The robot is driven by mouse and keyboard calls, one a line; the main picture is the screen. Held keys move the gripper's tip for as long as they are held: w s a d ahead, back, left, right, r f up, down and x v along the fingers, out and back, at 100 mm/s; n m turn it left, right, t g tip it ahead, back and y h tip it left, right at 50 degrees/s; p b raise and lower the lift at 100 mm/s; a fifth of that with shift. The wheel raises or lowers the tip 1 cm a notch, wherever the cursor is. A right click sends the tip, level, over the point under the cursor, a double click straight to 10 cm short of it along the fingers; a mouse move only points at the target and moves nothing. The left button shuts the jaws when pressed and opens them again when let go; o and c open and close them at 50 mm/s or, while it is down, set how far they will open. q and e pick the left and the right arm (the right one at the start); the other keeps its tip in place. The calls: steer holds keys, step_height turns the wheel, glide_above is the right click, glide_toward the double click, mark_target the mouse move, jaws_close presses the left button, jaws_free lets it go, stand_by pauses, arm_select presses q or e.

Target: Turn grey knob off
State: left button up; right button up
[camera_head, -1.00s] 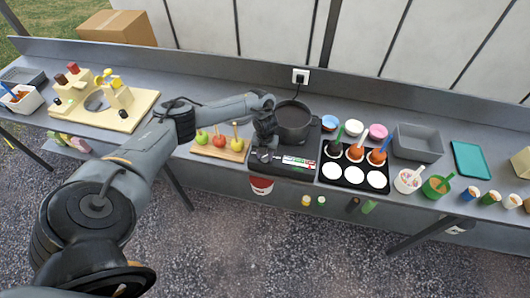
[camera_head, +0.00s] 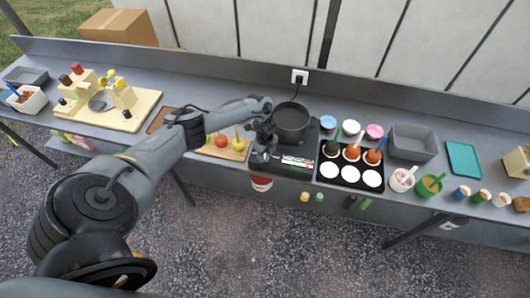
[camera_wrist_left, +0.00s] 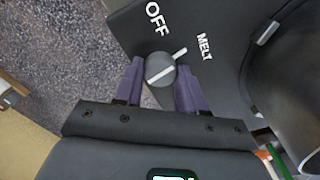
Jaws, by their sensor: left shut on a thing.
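The grey knob (camera_wrist_left: 160,70) is round with a white pointer line and sits on the dark hotplate. In the left wrist view its line points up and right, between the white word OFF (camera_wrist_left: 157,18) and the white word MELT (camera_wrist_left: 204,46), nearer to MELT. My left gripper (camera_wrist_left: 160,68) is shut on the knob, one purple finger on each side. In the head view my left gripper (camera_head: 263,152) is at the front left of the hotplate (camera_head: 297,168) and mostly hides the knob there. My right gripper is not in view.
A dark pot (camera_head: 292,122) stands on the hotplate, close behind my gripper. A board with apples on sticks (camera_head: 227,152) is just left, partly behind my arm.

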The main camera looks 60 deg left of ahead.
mark_target(265, 156)
arm_select(q)
steer(key=n+p, duration=0.3)
steer(key=n, duration=0.3)
steer(key=shift+r+n, duration=0.15)
steer(key=shift+n, duration=0.15)
steer(key=n+p, duration=0.1)
steer(key=n, duration=0.3)
steer(key=shift+n+p, duration=0.4)
steer(key=o, duration=1.1)
steer(key=shift+c, duration=0.2)
steer(key=shift+r, duration=0.2)
step_height(265, 156, up, 10)
steer(key=p, duration=0.2)
steer(key=shift+p, duration=0.4)
